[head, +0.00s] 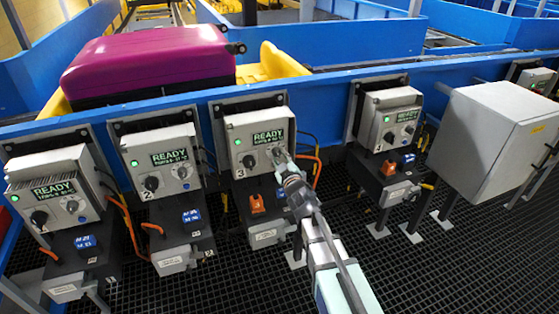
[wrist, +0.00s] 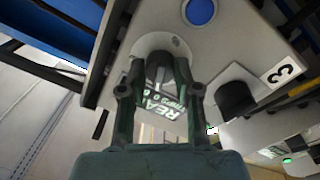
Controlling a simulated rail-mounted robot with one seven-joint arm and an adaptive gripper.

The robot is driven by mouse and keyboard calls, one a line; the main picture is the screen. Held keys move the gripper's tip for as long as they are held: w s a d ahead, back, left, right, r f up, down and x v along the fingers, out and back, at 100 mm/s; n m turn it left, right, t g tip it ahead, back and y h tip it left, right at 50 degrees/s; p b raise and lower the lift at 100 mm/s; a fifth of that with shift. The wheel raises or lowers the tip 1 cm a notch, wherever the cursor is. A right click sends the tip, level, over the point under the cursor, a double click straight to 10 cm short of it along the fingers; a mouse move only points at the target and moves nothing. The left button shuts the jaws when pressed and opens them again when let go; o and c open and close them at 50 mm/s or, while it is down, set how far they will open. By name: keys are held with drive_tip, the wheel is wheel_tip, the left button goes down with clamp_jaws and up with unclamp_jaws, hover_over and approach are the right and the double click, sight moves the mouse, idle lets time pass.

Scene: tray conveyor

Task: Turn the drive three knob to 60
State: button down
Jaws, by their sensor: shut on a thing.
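The drive three box (head: 236,180) is a grey panel marked 3, with a green-lit READY display (head: 268,138) and a green lamp. A black knob (head: 248,161) sits at its lower left, and shows apart from the fingers in the wrist view (wrist: 237,97). My gripper (head: 279,156) reaches the right side of this panel. In the wrist view, my gripper (wrist: 160,72) is shut on a dark grey upper knob (wrist: 160,62) on a round base. The blue button (wrist: 201,12) is beside it. No scale or 60 mark is readable; the fingers partly cover the display.
Similar boxes stand at left, drive one (head: 60,180) and drive two (head: 160,150), and at right, drive four (head: 390,120). A large grey cabinet (head: 490,130) is farther right. A magenta suitcase (head: 150,62) lies behind the blue rail (head: 330,83).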

drive_tip(key=shift+w+r, duration=0.1)
idle(0.4)
drive_tip(key=c, duration=0.8)
unclamp_jaws()
drive_tip(key=v, duration=1.2)
